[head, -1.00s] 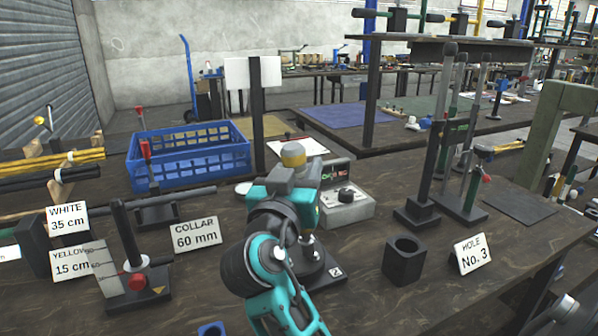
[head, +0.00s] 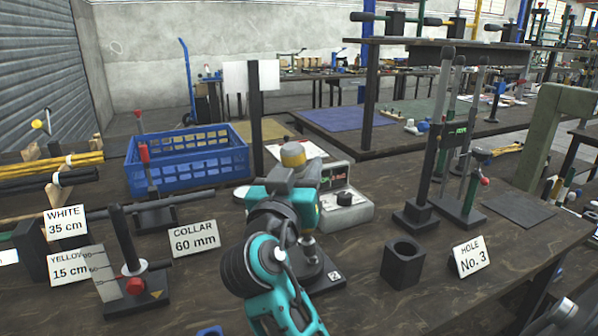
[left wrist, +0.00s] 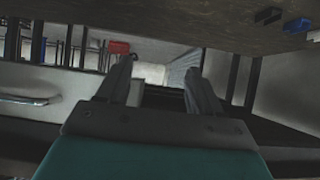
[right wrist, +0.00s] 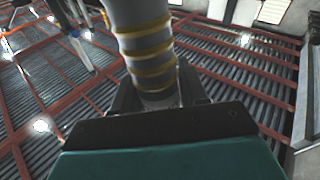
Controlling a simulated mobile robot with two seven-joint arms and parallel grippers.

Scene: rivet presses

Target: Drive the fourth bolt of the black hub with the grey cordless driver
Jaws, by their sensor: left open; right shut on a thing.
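My right gripper (head: 288,185) is shut on the grey cordless driver (head: 293,155), whose grey and yellow top sticks up above the gripper in the head view. In the right wrist view the driver (right wrist: 148,45) is a grey cylinder with yellow bands between the fingers. Below the gripper a dark base plate (head: 328,278) with a small sticker stands on the bench, with a pale metal part (head: 307,241) above it. My arm covers much of this spot; I cannot make out the hub's bolts or the driver's tip. My left gripper (left wrist: 160,85) is open and empty in the left wrist view.
A grey box with display and knob (head: 345,207) stands just behind the gripper. A black square socket block (head: 403,262) and a HOLE No. 3 card (head: 470,257) are to the right. A lever press (head: 128,255) stands left, a blue crate (head: 188,160) behind.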

